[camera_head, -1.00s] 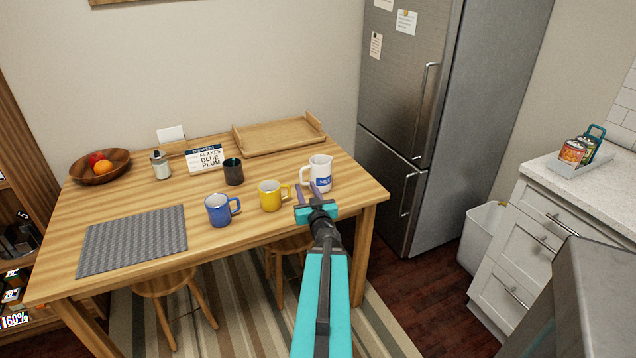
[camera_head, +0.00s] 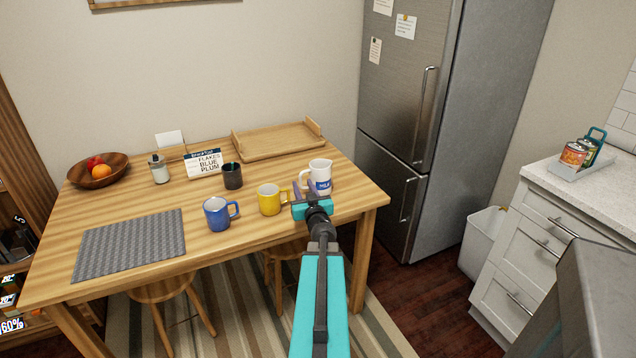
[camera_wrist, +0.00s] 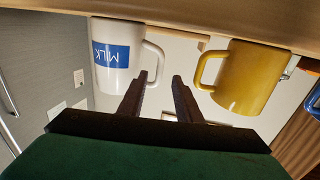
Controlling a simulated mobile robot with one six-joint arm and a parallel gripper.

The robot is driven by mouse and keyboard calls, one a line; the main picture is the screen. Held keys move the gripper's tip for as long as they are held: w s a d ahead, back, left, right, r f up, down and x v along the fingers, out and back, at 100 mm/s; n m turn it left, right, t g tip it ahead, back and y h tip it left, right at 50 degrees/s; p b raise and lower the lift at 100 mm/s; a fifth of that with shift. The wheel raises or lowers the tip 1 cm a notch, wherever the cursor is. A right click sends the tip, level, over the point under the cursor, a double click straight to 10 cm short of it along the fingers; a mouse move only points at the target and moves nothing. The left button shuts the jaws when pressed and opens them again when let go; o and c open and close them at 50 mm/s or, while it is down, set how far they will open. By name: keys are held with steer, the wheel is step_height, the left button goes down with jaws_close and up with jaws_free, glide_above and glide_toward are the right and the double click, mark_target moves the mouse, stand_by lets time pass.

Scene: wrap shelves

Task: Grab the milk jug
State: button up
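The white milk jug (camera_head: 320,176) with a blue "MILK" label stands upright near the right end of the wooden table. It also shows, upside down, in the wrist view (camera_wrist: 113,57), with its handle toward the fingers. My gripper (camera_head: 303,190) is at the table's front edge, just in front and left of the jug. In the wrist view my gripper's two dark fingers (camera_wrist: 158,88) are apart with nothing between them. One fingertip is close to the jug's handle; I cannot tell whether they touch.
A yellow mug (camera_head: 269,200) stands close on the left of my gripper, and a blue mug (camera_head: 217,214) farther left. A black cup (camera_head: 232,176) is behind them. A wooden tray (camera_head: 276,142) lies at the back. The fridge (camera_head: 405,120) stands right of the table.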

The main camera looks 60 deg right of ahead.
mark_target(301, 179)
steer(key=shift+w+d, duration=0.1)
steer(key=shift+x, duration=2.45)
steer(key=shift+d+r, duration=0.1)
jaws_close()
